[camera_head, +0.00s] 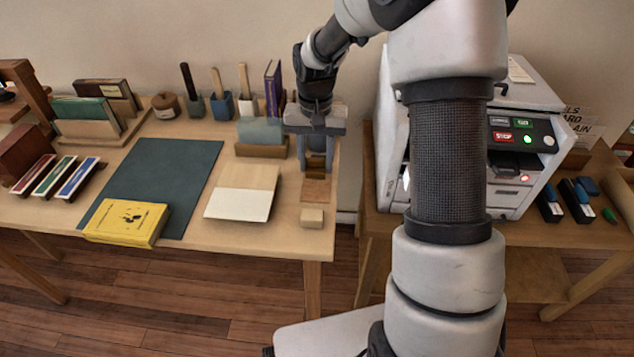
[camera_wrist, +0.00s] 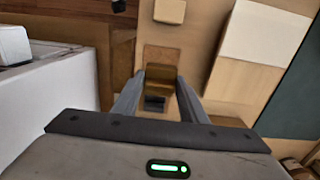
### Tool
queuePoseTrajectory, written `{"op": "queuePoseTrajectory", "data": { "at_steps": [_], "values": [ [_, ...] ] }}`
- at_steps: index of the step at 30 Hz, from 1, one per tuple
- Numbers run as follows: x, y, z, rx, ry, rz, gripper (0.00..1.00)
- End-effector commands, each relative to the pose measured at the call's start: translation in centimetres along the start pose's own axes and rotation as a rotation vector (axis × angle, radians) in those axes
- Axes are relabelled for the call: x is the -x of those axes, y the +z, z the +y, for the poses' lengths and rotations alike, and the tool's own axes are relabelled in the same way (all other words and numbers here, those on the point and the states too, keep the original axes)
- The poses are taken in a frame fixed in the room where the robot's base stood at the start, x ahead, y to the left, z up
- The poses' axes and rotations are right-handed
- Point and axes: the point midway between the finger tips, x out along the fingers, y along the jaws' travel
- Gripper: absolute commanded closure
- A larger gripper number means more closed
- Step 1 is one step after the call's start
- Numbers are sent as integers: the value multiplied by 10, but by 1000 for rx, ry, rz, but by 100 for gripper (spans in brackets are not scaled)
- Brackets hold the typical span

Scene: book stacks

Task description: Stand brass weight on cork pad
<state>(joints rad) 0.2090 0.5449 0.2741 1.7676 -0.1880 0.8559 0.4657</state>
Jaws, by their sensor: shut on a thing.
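My gripper (camera_wrist: 160,78) points down at the right end of the wooden table and is shut on the brass weight (camera_wrist: 158,87), a small brownish block between the fingertips in the wrist view. In the head view my gripper (camera_head: 317,168) hangs over the table's right edge area, and its fingers partly hide the weight. The cork pad (camera_head: 315,191) is a flat brown square just in front of the fingers; it also shows in the wrist view (camera_wrist: 161,55), beyond the fingertips. I cannot tell whether the weight touches the pad.
A small pale wooden block (camera_head: 312,217) lies in front of the pad. A pale two-tone board (camera_head: 241,204) lies to the left, and a dark green mat (camera_head: 165,170) with a yellow book (camera_head: 127,221) is farther left. A white machine (camera_head: 515,175) stands at right.

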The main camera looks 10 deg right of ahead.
Motion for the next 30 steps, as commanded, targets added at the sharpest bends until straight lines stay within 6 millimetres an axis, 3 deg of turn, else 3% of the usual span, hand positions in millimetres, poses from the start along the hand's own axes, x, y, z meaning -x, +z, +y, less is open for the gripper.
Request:
{"op": "queuePoseTrajectory", "data": {
  "at_steps": [3,8,15,27,28,30],
  "values": [
    [-19,0,0,-1,-1,-1,97],
    [-28,0,0,0,-1,1,97],
    [-60,0,0,-1,-1,-1,97],
    [-65,0,0,1,-2,2,97],
    [-65,0,0,1,-1,1,56],
    [-64,0,0,1,-1,0,44]
  ]
}}
